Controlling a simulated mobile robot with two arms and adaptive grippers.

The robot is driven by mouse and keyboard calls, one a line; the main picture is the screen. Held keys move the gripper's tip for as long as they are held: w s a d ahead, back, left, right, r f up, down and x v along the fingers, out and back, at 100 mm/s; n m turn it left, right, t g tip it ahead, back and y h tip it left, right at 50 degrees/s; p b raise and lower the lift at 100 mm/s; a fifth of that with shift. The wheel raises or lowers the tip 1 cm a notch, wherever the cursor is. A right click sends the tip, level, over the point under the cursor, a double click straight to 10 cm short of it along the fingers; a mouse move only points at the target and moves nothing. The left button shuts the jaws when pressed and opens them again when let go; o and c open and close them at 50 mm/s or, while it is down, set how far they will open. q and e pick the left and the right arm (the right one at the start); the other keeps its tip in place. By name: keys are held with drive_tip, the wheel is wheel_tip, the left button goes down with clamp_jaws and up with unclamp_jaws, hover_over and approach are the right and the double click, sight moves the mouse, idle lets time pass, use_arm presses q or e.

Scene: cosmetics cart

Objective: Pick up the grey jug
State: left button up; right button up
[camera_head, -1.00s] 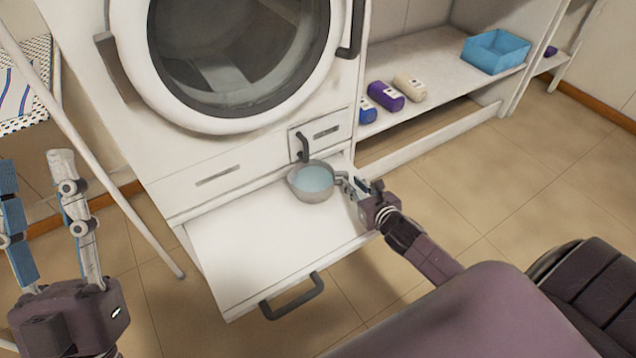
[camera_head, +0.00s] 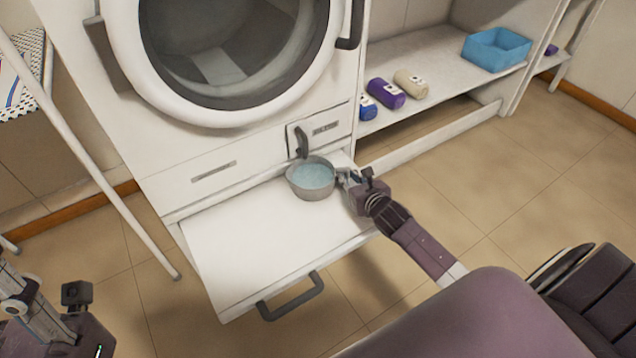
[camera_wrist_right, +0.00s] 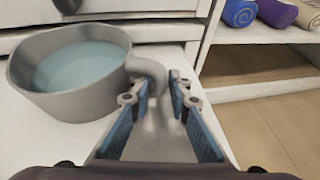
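The grey jug (camera_head: 311,192) stands upright on the white pull-out shelf (camera_head: 245,240) below the washing machine, near the shelf's back right. Pale blue shows inside it. In the right wrist view the jug (camera_wrist_right: 75,100) is at the left, its handle (camera_wrist_right: 150,72) curving toward my gripper. My right gripper (camera_head: 350,179) is at the jug's right side.
The washing machine (camera_head: 150,150) rises behind the shelf. A black bar handle (camera_head: 291,297) is on the shelf's front. At right, a low rack (camera_head: 430,80) holds rolled towels (camera_head: 387,93) and a blue bin (camera_head: 496,49). A white pole (camera_head: 110,190) leans at left.

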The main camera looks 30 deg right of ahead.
clamp_jaws()
drive_tip(key=shift+r, duration=0.15)
idle(0.4)
drive_tip(key=shift+w+r, duration=0.1)
